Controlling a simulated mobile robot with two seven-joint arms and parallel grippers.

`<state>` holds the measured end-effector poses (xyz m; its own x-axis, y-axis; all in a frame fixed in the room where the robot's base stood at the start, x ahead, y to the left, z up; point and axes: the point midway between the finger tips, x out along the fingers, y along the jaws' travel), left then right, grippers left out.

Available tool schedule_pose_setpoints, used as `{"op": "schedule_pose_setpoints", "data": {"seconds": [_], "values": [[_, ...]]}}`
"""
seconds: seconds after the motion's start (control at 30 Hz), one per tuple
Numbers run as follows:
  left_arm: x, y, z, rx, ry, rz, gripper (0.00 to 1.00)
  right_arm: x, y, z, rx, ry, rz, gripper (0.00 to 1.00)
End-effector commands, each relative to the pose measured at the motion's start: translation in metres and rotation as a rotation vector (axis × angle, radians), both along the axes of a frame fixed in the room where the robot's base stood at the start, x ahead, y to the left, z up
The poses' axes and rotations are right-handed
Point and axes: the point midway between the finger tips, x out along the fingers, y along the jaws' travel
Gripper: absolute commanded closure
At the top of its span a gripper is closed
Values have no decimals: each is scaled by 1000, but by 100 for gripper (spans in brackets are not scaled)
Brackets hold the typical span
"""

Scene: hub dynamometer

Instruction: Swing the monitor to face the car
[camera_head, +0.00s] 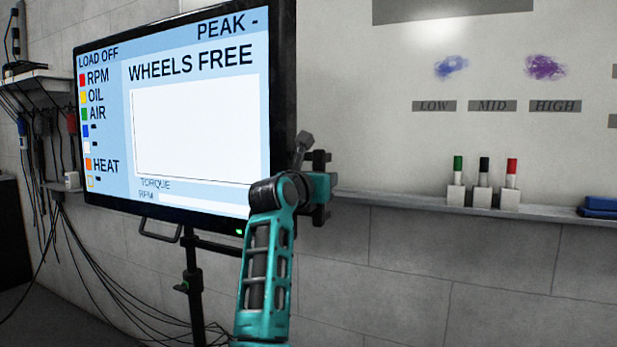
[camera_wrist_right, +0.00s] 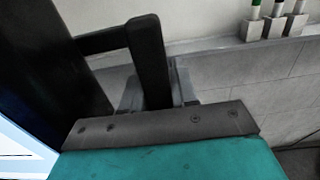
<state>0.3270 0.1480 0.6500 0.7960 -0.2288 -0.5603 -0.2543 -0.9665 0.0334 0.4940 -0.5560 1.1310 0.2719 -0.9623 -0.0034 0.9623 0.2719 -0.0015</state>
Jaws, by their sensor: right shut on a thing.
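The monitor (camera_head: 195,110) stands at the left of the head view on a dark stand (camera_head: 192,285). Its lit screen faces towards me, turned somewhat to the right, and reads "WHEELS FREE". My right gripper (camera_head: 318,186) is at the monitor's lower right edge. In the right wrist view, my right gripper (camera_wrist_right: 155,97) is shut on a dark handle (camera_wrist_right: 147,48) that joins the monitor's edge (camera_wrist_right: 60,60) by a bar. Another handle (camera_head: 160,234) shows under the screen at the left. The car and my left gripper are not in view.
A wall ledge (camera_head: 400,202) runs behind my right arm. It bears several markers in white holders (camera_head: 483,196) and a blue block (camera_head: 600,207). Cables (camera_head: 90,270) hang from a shelf (camera_head: 38,78) at the left and trail behind the stand.

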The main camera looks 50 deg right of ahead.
Motion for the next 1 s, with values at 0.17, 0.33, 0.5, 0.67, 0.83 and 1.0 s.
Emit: {"op": "schedule_pose_setpoints", "data": {"seconds": [0.17, 0.33, 0.5, 0.67, 0.83, 1.0], "values": [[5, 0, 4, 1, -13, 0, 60, 1, -3, 0, -6, -3, 10, 100], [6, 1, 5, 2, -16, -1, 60, 1, -2, 0, -6, -4, 9, 100], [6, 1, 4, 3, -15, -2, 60, 1, -2, 0, -5, -4, 8, 56], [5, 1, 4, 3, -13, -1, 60, 0, -2, 0, -3, -3, 8, 51], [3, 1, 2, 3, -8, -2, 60, 0, 0, 0, -3, -4, 8, 51], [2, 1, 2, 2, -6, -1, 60, -5, 20, 0, -2, -6, 10, 51]]}}
